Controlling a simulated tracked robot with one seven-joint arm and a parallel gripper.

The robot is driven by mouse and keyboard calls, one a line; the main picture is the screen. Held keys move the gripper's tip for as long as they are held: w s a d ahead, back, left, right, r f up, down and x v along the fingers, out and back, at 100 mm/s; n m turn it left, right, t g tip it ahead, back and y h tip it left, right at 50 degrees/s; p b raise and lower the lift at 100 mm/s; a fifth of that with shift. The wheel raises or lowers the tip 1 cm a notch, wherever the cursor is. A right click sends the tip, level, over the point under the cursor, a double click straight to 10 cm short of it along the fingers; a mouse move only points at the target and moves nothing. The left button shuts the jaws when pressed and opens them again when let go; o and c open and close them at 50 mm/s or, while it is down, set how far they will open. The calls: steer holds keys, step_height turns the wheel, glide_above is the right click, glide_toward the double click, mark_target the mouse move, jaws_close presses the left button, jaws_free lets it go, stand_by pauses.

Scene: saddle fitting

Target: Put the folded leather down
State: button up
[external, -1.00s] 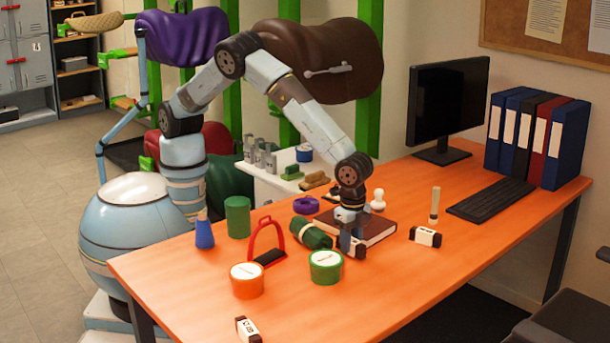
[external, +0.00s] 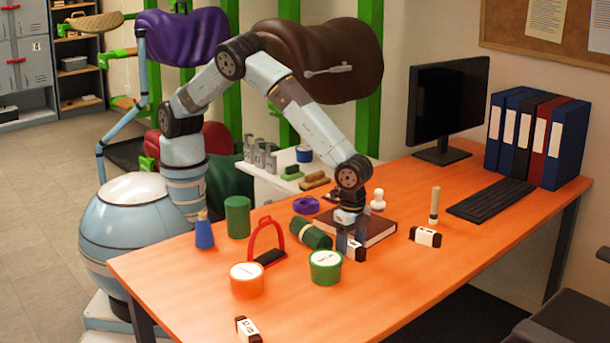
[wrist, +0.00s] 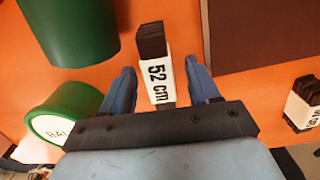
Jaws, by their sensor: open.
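The folded leather is a small black folded piece in a white band reading "52 cm" (wrist: 158,80). In the external view it (external: 351,248) lies on the orange table between the green-lidded tub and the brown book. My gripper (wrist: 160,72) is open, with one blue finger on each side of the folded leather and a gap visible beside it. In the external view my gripper (external: 348,232) is low over the table, just above and around the piece. The wrist hides part of the book behind it.
A green tub (external: 325,267), a dark green roll (external: 311,233) and a brown book (external: 377,228) are close by. Similar banded pieces lie to the right (external: 425,237) and at the front edge (external: 247,329). An orange tub (external: 246,280) stands left. The front right table is clear.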

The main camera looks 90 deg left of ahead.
mark_target(351, 242)
step_height(351, 242, up, 12)
steer(key=s+a+r+n+t+h, duration=0.15)
steer(key=s+a+r, duration=0.25)
steer(key=a+r, duration=0.9)
steer(key=s+a+r+n+t, duration=0.1)
steer(key=s+a+r+n, duration=0.25)
steer(key=a+r, duration=1.05)
steer(key=s+a+r+n+t, duration=0.1)
steer(key=s+a+r+n, duration=0.1)
steer(key=s+a, duration=1.15)
steer(key=s+a+f+n+t, duration=0.1)
steer(key=s+a, duration=0.2)
steer(key=s, duration=0.4)
steer(key=s+a+f+n+t+y, duration=0.1)
steer(key=s+a, duration=0.3)
steer(key=s, duration=0.4)
steer(key=shift+s+f, duration=0.2)
steer(key=shift+s, duration=0.1)
steer(key=shift+y, duration=0.25)
